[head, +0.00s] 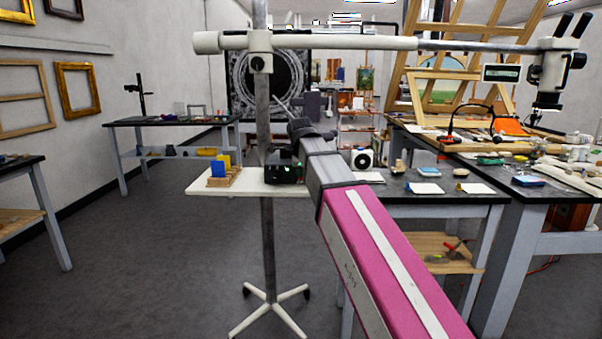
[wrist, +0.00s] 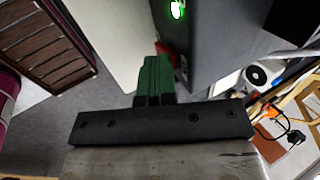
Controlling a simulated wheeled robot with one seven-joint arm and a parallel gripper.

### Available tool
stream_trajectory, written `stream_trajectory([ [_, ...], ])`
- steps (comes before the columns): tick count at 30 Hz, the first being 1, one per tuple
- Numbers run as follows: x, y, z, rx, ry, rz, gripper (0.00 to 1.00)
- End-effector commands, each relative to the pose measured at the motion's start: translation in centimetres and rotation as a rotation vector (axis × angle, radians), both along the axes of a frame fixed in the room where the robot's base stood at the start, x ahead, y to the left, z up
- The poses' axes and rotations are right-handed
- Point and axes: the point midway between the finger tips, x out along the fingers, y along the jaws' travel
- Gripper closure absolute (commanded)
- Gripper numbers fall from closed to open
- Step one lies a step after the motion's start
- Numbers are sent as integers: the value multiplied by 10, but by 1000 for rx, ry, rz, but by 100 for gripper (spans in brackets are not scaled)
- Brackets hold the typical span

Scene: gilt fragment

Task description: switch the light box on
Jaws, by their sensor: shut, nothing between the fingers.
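A dark box with small green lights (head: 284,170) stands on a small white shelf (head: 206,188) beside a metal post in the head view. It may be the light box, but no label is readable. In the wrist view a dark grey housing (wrist: 222,45) with a glowing green spot (wrist: 177,9) at its top edge stands just right of my fingers. My gripper (wrist: 156,72) is shut and empty, its fingertips tinted green close to this housing. I cannot tell whether they touch it. In the head view my arm hides part of that area.
A boom microscope (head: 555,68) reaches across above my arm. A wooden holder with blue and yellow pieces (head: 222,174) stands on the shelf's left. The dark workbench (head: 450,196) at right carries several items. A white unit with a round dark front (head: 362,159) stands behind.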

Motion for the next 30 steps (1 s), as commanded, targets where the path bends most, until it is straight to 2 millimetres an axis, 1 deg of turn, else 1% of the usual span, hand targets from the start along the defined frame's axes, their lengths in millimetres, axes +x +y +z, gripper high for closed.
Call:
stream_trajectory([
  [5, 1, 0, 2, 0, -1, 0, 100],
  [16, 1, 0, 15, 0, 0, 0, 100],
  [26, 0, 0, 16, 0, 0, 0, 100],
  [30, -4, -5, 16, 0, 0, -1, 100],
])
